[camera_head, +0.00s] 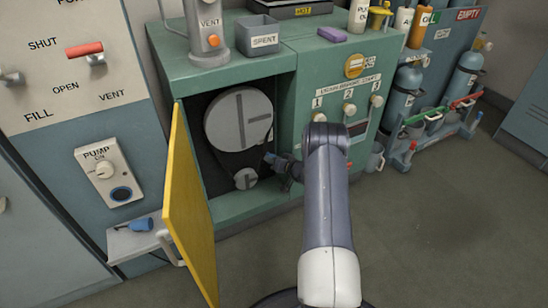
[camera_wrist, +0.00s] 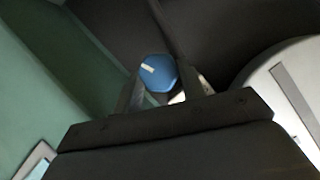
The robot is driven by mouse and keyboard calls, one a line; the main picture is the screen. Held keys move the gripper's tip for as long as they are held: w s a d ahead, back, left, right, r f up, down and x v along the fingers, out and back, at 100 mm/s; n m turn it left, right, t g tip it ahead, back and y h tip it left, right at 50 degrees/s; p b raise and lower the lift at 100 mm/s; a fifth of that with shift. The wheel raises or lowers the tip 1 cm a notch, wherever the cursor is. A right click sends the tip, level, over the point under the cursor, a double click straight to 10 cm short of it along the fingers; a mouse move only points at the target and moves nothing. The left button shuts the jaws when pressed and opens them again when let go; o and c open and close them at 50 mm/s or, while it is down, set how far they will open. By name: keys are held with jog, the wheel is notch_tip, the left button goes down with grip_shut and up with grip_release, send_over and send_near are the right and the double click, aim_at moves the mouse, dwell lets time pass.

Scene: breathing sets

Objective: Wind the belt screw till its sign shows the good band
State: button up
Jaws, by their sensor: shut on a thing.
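The open cabinet shows a large grey pulley (camera_head: 239,120) with a smaller pulley (camera_head: 246,179) below it and a dark belt around them. A blue knob, which looks like the belt screw (camera_head: 269,157), is at the right side of the opening. In the wrist view, the blue knob (camera_wrist: 158,72) has a pale mark on its face and sits between the fingers. My gripper (camera_head: 277,163) is shut on it; the gripper also shows in the wrist view (camera_wrist: 160,88). I cannot make out the screw's sign or its band in either view.
The yellow door (camera_head: 186,205) stands open at the left of the cabinet. A blue-handled tool (camera_head: 141,225) lies on a small shelf (camera_head: 130,244) beyond it. Gas cylinders (camera_head: 403,95) stand at the right. The floor (camera_head: 430,230) at the front right is clear.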

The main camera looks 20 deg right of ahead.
jog(key=shift+d+m+y, duration=0.1)
jog(key=shift+m+y, duration=0.4)
jog(key=shift+m, duration=0.4)
jog(key=o, duration=1)
jog(key=shift+c, duration=0.2)
jog(key=p+v, duration=0.3)
jog(key=v, duration=0.7)
jog(key=shift+s+d+f, duration=0.15)
jog(key=shift+s, duration=0.3)
